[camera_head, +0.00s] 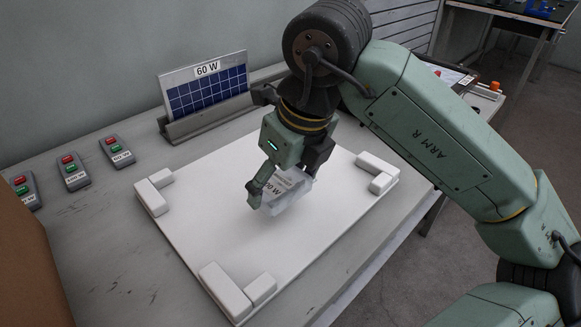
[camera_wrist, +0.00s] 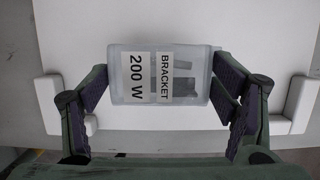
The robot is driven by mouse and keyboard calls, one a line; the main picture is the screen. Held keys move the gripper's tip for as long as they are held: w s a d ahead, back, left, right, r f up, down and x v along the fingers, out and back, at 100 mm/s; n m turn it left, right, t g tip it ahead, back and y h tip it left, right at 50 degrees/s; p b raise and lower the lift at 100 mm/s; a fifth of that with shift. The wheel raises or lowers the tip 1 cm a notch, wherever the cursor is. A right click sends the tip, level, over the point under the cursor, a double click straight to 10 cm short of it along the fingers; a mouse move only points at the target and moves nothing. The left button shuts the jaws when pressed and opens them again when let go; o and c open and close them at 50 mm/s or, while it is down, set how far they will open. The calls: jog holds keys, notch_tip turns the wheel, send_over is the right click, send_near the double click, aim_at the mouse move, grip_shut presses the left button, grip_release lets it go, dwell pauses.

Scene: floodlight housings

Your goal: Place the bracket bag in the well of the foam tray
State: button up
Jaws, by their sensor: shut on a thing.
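My gripper (camera_head: 284,180) is shut on the bracket bag (camera_head: 287,196), a clear pale packet with white labels. In the wrist view the bag (camera_wrist: 180,60) sits between the two fingers (camera_wrist: 160,82), and its labels read "200 W" and "BRACKET". Dark parts show faintly inside it. The foam tray (camera_head: 215,225) is a white slab with raised corner blocks, lying on the grey bench. The bag is over the middle of the tray, inside the corner blocks. I cannot tell whether its underside touches the foam. The tray's back corner is hidden by my arm.
A small solar panel marked "60 W" (camera_head: 205,92) stands in a holder behind the tray. Several grey button boxes (camera_head: 75,172) lie at the left. A brown carton (camera_head: 28,265) is at the front left. Raised blocks (camera_head: 228,288) edge the tray's corners.

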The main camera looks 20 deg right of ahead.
aim_at(293, 170)
jog(key=w+d, duration=0.2)
jog(key=w, duration=0.1)
jog(key=w+d+p, duration=0.1)
jog(key=d, duration=0.1)
jog(key=shift+w+f, duration=0.25)
jog(key=shift+w, duration=0.1)
jog(key=x, duration=0.3)
jog(key=shift+s+d+f, duration=0.15)
jog(key=shift+d, duration=0.15)
jog(key=shift+f, duration=0.25)
jog(key=shift+f, duration=0.25)
jog(key=o, duration=1.3)
jog(key=shift+r, duration=0.1)
jog(key=shift+r, duration=0.3)
jog(key=v, duration=1.1)
jog(key=shift+s+r, duration=0.2)
jog(key=shift+r, duration=0.15)
